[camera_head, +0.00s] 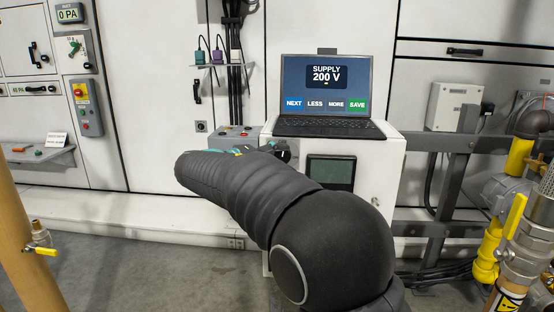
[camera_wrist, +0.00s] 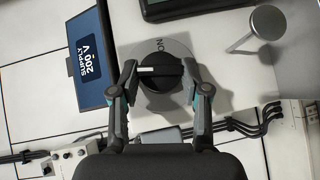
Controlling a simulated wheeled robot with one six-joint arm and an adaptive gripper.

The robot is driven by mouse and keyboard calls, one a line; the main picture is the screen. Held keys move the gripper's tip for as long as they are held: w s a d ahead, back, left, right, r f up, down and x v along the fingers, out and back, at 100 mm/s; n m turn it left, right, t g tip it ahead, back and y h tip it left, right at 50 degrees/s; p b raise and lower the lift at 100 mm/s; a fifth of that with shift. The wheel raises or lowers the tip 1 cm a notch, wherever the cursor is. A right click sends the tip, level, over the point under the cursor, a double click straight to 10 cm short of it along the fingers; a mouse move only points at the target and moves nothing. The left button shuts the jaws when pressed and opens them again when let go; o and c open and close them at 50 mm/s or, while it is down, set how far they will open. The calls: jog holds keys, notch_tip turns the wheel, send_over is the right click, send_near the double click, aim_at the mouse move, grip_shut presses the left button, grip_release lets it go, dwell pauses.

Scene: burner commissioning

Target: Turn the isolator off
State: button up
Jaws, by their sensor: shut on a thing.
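The isolator shows in the wrist view as a black rotary handle (camera_wrist: 161,82) on a round grey plate (camera_wrist: 180,48). An "ON" label is printed on the plate above the handle. A white mark lies on the handle's bar, toward its left end. My gripper (camera_wrist: 160,70) is shut on the handle, with one finger at each end of the bar. In the head view my arm covers the isolator, and only a small part of my gripper (camera_head: 272,148) shows beside the white cabinet.
A laptop (camera_head: 325,88) reading "SUPPLY 200 V" stands on the white cabinet (camera_head: 377,170); it also shows in the wrist view (camera_wrist: 88,60). A grey control box (camera_head: 232,133) sits left of the cabinet. Yellow-handled valves and pipes (camera_head: 515,215) stand at right. A tan pipe (camera_head: 25,240) stands at left.

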jog(key=shift+f+n+t+h, duration=0.15)
jog(key=shift+n+t+h, duration=0.25)
jog(key=shift+n+h, duration=0.3)
jog(key=o, duration=1.2)
jog(key=shift+c, duration=0.2)
jog(key=v, duration=1.2)
jog(key=shift+f, duration=0.1)
